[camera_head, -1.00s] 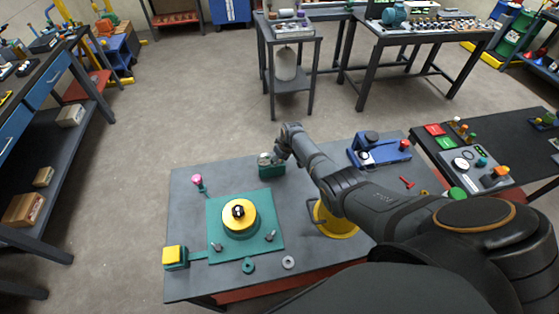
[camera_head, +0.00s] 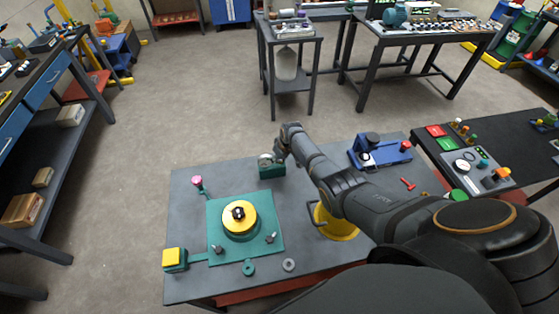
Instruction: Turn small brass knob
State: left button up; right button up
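A small green block device (camera_head: 271,170) stands on the grey table, with a small pale, metallic part (camera_head: 265,159) on its top; I cannot tell for sure that this part is the brass knob. My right gripper (camera_head: 280,160) is at the right side of this device, at the end of the arm coming from the right. Its fingers are small and dark here, and I cannot tell whether they are shut on the knob. My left gripper is not in view.
A teal plate with a yellow round part (camera_head: 238,232) is at the table's front left, near a yellow button box (camera_head: 175,258) and a pink-topped lever (camera_head: 198,182). A blue vise-like fixture (camera_head: 380,152) and yellow cylinder (camera_head: 335,222) stand right, by my arm.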

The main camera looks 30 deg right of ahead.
jog(key=shift+s+a+f, duration=0.35)
jog(key=shift+s+f, duration=0.15)
jog(key=r+p, duration=0.3)
jog(key=shift+w+r, duration=0.25)
jog(key=shift+w, duration=0.05)
jog(key=shift+r, duration=0.3)
notch_tip(320, 180, up, 3)
jog(key=shift+r, duration=0.1)
jog(key=shift+w+d+r, duration=0.1)
jog(key=shift+d+r, duration=0.05)
jog(key=shift+r, duration=0.5)
